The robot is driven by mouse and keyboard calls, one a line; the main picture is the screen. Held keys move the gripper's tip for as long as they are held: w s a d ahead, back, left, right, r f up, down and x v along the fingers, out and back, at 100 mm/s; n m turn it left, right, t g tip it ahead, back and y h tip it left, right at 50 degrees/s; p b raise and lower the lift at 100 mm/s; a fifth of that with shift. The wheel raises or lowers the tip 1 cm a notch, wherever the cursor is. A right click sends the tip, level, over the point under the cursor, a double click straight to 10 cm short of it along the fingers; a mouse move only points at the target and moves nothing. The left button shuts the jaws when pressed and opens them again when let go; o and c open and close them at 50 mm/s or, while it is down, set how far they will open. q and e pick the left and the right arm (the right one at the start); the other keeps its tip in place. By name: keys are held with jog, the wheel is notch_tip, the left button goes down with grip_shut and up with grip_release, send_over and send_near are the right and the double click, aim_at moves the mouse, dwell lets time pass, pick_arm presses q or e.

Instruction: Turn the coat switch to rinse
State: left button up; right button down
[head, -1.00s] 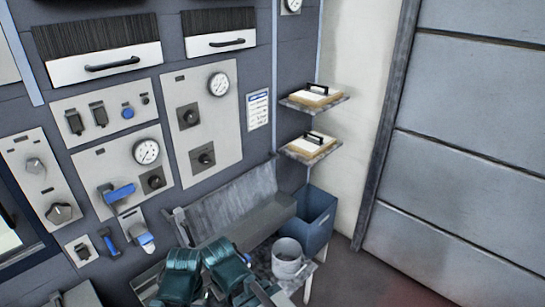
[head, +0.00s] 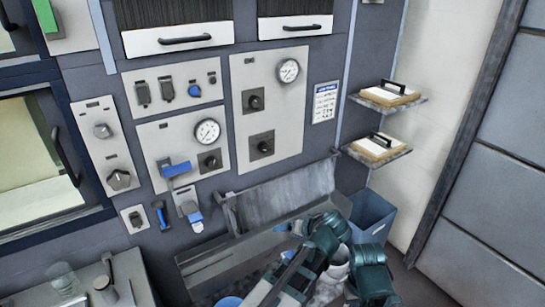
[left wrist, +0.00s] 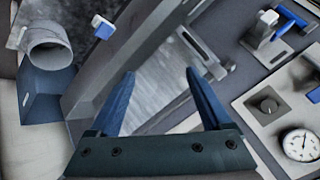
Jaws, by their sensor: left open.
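Several rotary switches sit on pale wall panels in the head view, and their labels are too small to read, so I cannot tell which is the coat switch. Two knobs, an upper one (head: 102,131) and a larger lower one (head: 119,180), share the left panel. Two more, an upper one (head: 255,102) and a lower one (head: 262,146), are on the right panel. Another knob (head: 210,160) is beside a gauge (head: 207,132). In the left wrist view my left gripper (left wrist: 160,72) is open and empty over a grey metal trough, apart from the panels. My right gripper is not visible.
A blue-handled valve (head: 176,170) sticks out from the middle panel. The trough (head: 290,193) lies below the panels. A blue bin (head: 372,216) and two shelves with handled blocks are at right. A window door with a dark handle (head: 66,156) is at left.

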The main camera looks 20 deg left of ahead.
pick_arm(q)
jog(key=w+a+r+n+t+y+b, duration=0.1)
jog(key=w+a+r+n+t+y, duration=0.1)
jog(key=w+r, duration=0.4)
jog(key=w+a+r+n+t+y+b, duration=0.1)
jog(key=w+a+r+n+t+y, duration=0.1)
jog(key=w, duration=0.6)
notch_tip(320, 180, up, 4)
jog(key=a+t+y, duration=0.1)
jog(key=t+y, duration=0.1)
jog(key=t, duration=0.1)
jog(key=shift+w+a+n+b, duration=0.2)
jog(key=shift+a+n+b, duration=0.1)
jog(key=shift+a+b, duration=0.1)
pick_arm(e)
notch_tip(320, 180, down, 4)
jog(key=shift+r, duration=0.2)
pick_arm(q)
jog(key=shift+r, duration=0.1)
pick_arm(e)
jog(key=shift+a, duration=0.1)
